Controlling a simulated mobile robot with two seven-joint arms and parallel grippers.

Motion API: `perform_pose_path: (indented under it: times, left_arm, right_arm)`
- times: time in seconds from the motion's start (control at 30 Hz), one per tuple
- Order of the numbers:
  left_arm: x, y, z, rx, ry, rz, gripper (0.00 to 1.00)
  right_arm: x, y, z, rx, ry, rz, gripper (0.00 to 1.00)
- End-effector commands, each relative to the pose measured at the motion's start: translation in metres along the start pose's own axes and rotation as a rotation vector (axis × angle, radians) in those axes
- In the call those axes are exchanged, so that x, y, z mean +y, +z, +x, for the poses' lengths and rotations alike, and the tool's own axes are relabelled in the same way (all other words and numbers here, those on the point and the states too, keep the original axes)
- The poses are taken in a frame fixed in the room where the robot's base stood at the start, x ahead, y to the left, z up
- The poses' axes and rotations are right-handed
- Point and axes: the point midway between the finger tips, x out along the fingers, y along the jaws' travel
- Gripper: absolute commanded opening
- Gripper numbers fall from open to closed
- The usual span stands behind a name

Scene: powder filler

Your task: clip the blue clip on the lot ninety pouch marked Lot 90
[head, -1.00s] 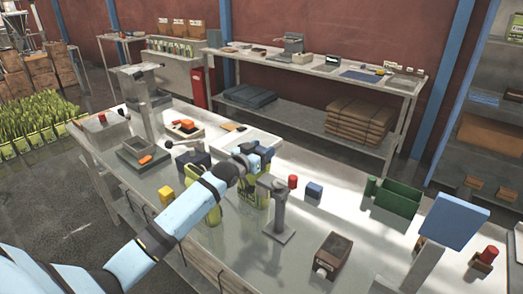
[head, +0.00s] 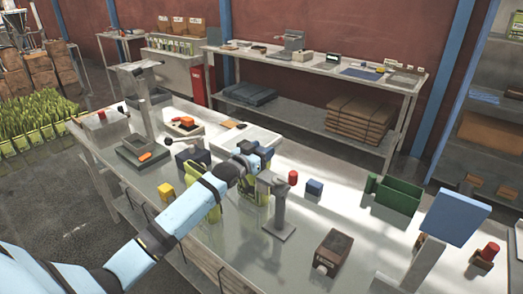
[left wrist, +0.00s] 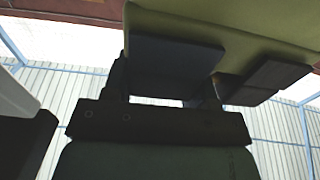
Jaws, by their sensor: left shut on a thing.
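My left gripper (head: 262,158) is at the middle of the steel table, at the top of a yellow-green pouch (head: 262,191). It is shut on a small blue thing that looks like the blue clip, mostly hidden by the fingers. In the left wrist view, a dark blue piece (left wrist: 170,62) lies against the olive-green pouch (left wrist: 245,25); I cannot tell whether it grips the edge. Another yellow-green pouch (head: 212,213) stands to the left, partly behind my arm. No lot marking is readable. My right gripper is not in view.
A grey post stand (head: 279,212) is close right of the gripper. A red cylinder (head: 292,177), small blue block (head: 314,187), brown box (head: 332,253) and green bin (head: 398,195) stand further right.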

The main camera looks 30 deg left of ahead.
Motion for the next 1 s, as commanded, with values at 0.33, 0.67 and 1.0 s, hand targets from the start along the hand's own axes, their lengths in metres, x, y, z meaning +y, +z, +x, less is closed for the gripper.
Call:
perform_pose_path:
  times: [0.33, 0.67, 1.0]
  left_arm:
    - [0.000, 0.001, 0.000, 0.000, 0.000, 0.000, 0.82]
    - [0.000, 0.004, -0.014, -0.001, 0.000, 0.000, 0.82]
    - [0.000, 0.004, -0.091, -0.001, 0.001, 0.001, 0.82]
  right_arm:
    - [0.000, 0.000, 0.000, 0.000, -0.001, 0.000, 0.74]
    - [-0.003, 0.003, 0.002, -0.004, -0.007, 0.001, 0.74]
    - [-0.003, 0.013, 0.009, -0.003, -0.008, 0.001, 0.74]
